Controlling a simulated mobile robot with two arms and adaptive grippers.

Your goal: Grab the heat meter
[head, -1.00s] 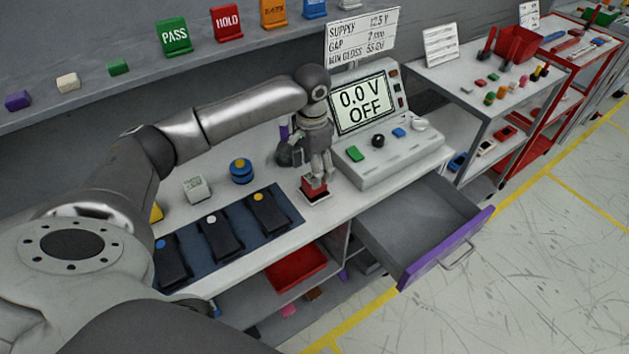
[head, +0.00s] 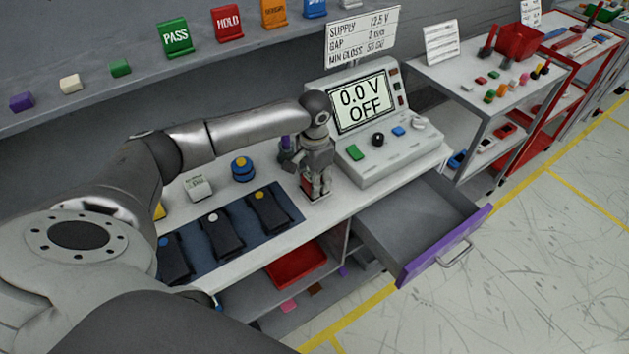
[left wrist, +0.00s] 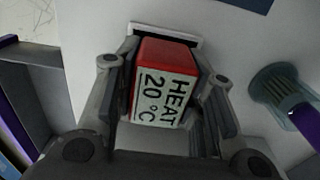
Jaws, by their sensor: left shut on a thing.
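The heat meter, a red block with a white face reading "HEAT 20 °C" (left wrist: 165,90), is between the fingers of my left gripper (left wrist: 165,105) in the left wrist view. A finger lies along each side of it. In the head view my left gripper (head: 318,194) points down at the bench just left of the power supply, and only a sliver of the red heat meter (head: 307,185) shows beside the fingers. A white base or pad (left wrist: 165,30) shows at the meter's far edge. My right gripper is not in view.
The power supply (head: 375,165) reads "0.0 V OFF". An open grey drawer with a purple front (head: 445,247) juts out below the bench. A blue mat (head: 230,230) with several dark pieces lies to the left. A grey cup holding a purple item (left wrist: 280,88) stands close beside the gripper.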

